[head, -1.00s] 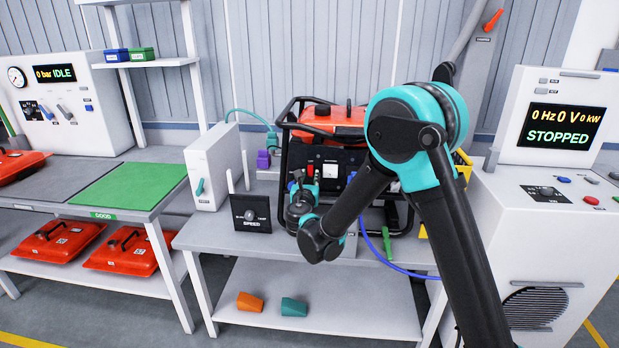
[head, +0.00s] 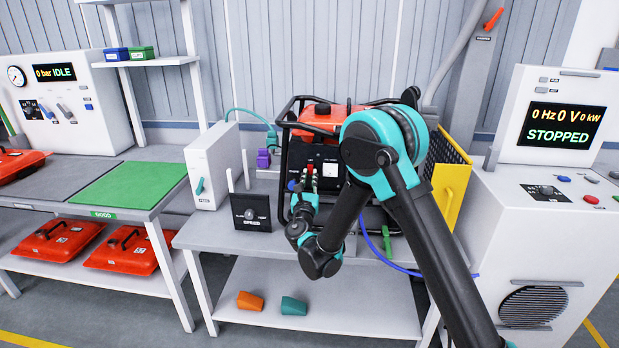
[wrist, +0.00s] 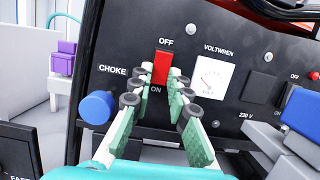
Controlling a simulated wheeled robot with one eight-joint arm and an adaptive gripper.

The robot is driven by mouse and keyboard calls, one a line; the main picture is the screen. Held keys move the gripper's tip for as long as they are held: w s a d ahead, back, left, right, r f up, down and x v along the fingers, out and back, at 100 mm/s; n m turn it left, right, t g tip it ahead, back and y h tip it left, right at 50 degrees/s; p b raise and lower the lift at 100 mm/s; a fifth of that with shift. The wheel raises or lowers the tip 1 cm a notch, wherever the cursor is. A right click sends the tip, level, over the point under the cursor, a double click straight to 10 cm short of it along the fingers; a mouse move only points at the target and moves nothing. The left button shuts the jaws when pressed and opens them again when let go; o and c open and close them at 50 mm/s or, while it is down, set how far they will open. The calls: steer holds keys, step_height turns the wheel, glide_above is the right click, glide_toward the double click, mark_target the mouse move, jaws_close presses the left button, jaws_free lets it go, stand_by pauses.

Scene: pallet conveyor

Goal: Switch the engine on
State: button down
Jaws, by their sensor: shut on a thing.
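The engine is a generator with an orange tank (head: 316,118) in a black frame on the middle bench. In the wrist view, its black panel (wrist: 118,50) carries a red rocker switch (wrist: 162,62), with OFF printed above and ON below. My gripper (wrist: 158,84) is at this switch, its green fingers with dark rollers on either side of its lower part, shut on it. The fingertips partly cover the switch's lower end. In the head view my gripper (head: 311,180) is at the generator's front. The display (head: 560,124) at right reads STOPPED, with 0 Hz, 0 V and 0 kW.
A blue choke knob (wrist: 97,107) sits just left of my fingers, and a voltmeter (wrist: 211,79) to their right. A black speed dial box (head: 250,212) stands on the bench at left.

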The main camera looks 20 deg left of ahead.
steer(key=c, duration=1.4)
jaws_free()
steer(key=shift+c, duration=0.2)
steer(key=v, duration=0.7)
steer(key=shift+s, duration=0.2)
steer(key=shift+s+d+f, duration=0.1)
